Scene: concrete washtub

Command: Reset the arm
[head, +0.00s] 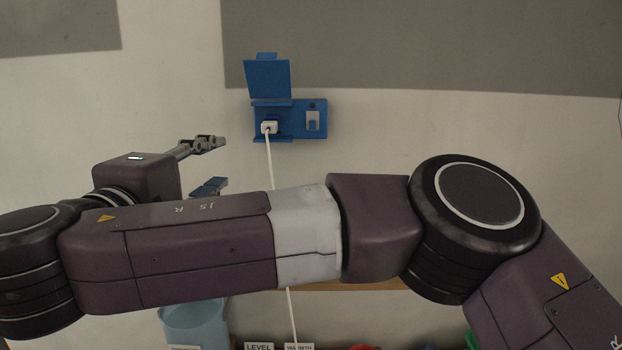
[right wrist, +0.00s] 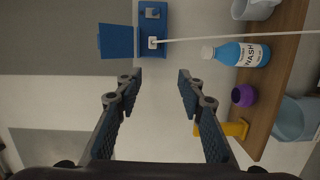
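My right arm crosses the head view from the lower right to the left. Its gripper (head: 214,166) is left of and below a blue wall socket box (head: 290,137). The fingers are spread with nothing between them, as the right wrist view (right wrist: 160,85) also shows. The box has its blue lid (head: 268,79) raised. A white plug (head: 269,127) sits in its left part, and a switch (head: 312,121) is on its right part. The plug's white cable (head: 269,165) runs down behind my arm. My left gripper is not in view.
A wooden shelf (right wrist: 285,75) holds a blue bottle labelled WASH (right wrist: 240,54), a purple round object (right wrist: 243,95), a yellow object (right wrist: 235,129) and a pale cup (right wrist: 254,9). A light blue bucket (head: 195,322) is below my arm. The wall around the box is mostly bare.

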